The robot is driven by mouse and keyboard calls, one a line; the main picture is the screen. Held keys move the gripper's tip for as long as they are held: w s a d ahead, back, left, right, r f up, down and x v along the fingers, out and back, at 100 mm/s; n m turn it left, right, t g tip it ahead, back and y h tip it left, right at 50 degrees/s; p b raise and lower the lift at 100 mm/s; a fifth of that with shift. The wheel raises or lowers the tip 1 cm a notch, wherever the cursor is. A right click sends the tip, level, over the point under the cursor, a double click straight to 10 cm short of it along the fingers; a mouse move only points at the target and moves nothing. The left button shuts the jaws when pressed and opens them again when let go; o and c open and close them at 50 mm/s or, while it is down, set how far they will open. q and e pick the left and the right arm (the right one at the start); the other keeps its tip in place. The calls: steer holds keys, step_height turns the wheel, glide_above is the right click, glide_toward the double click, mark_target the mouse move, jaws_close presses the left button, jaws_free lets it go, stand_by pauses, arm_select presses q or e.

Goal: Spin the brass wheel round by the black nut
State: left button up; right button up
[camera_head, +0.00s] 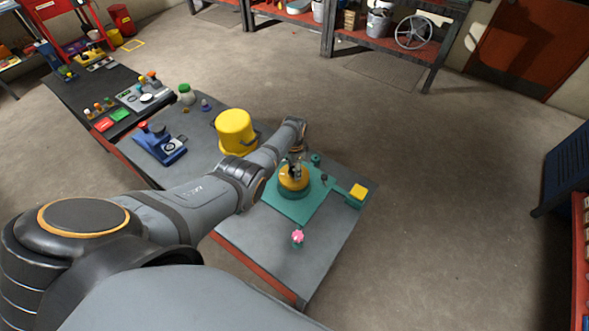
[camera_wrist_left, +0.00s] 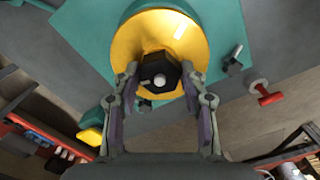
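The brass wheel (camera_head: 292,184) is a yellow disc on a round teal base, on a teal plate (camera_head: 303,208) near the table's far right end. It also shows in the left wrist view (camera_wrist_left: 136,38). The black nut (camera_wrist_left: 160,72) sits at its middle with a pale round centre. My left gripper (camera_head: 296,168) is over the wheel. In the left wrist view its two fingers (camera_wrist_left: 159,72) are spread, one on each side of the nut, with narrow gaps seen. Whether the tips are down at the nut's height is hard to tell. My right gripper is out of view.
A yellow block on a teal mount (camera_head: 358,192) stands at the plate's right edge. A pink knob (camera_head: 298,236) stands in front of the plate. A large yellow cylinder (camera_head: 235,130) and a blue device (camera_head: 160,145) stand left of my arm. The table's front right is clear.

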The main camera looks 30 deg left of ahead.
arm_select(q)
steer(key=shift+c, duration=1.4)
steer(key=m, duration=0.7)
steer(key=shift+s, duration=0.1)
steer(key=m, duration=0.3)
steer(key=shift+m, duration=0.4)
steer(key=m, duration=0.4)
steer(key=o, duration=1.2)
